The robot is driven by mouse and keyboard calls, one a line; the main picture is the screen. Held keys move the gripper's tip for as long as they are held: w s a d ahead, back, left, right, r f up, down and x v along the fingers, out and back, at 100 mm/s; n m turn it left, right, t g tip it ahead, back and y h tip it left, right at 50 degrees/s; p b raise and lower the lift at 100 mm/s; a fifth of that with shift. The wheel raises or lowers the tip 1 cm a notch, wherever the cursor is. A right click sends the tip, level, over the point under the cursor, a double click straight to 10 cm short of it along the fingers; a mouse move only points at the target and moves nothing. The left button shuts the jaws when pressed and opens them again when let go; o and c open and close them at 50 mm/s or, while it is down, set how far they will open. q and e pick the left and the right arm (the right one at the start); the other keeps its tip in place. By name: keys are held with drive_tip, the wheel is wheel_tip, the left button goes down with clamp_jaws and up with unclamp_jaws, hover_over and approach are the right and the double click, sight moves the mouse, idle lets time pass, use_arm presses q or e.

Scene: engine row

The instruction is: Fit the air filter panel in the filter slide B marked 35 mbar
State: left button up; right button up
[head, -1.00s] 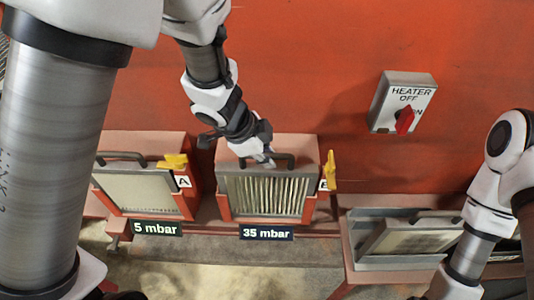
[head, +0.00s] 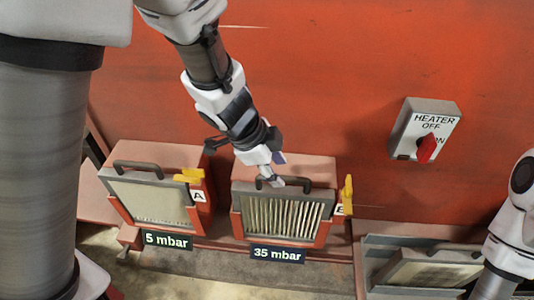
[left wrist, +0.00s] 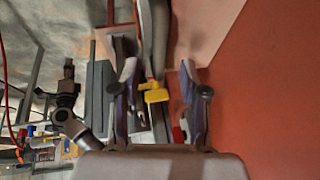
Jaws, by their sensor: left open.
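Filter slide B (head: 328,222) is a red housing above the 35 mbar label (head: 277,255). A grey-framed pleated panel (head: 285,217) with a dark top handle (head: 297,182) sits in its front. A yellow latch (head: 347,195) stands upright at its right side. My left gripper (head: 270,178) is open at the left part of that handle; whether it touches is unclear. In the left wrist view its fingers (left wrist: 160,80) are apart, with a yellow piece (left wrist: 156,95) seen between them. Another framed filter panel (head: 432,268) with a handle leans at the right. My right gripper is out of view.
Slide A (head: 200,215), marked 5 mbar (head: 167,241), stands left with a panel and a yellow latch (head: 189,176) lying sideways. A heater switch box (head: 408,130) with a red knob is on the red wall. My right arm is at the right edge.

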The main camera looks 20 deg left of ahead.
use_arm(q)
drive_tip(key=v, duration=0.7)
drive_tip(key=shift+s, duration=0.15)
drive_tip(key=shift+a+r, duration=0.1)
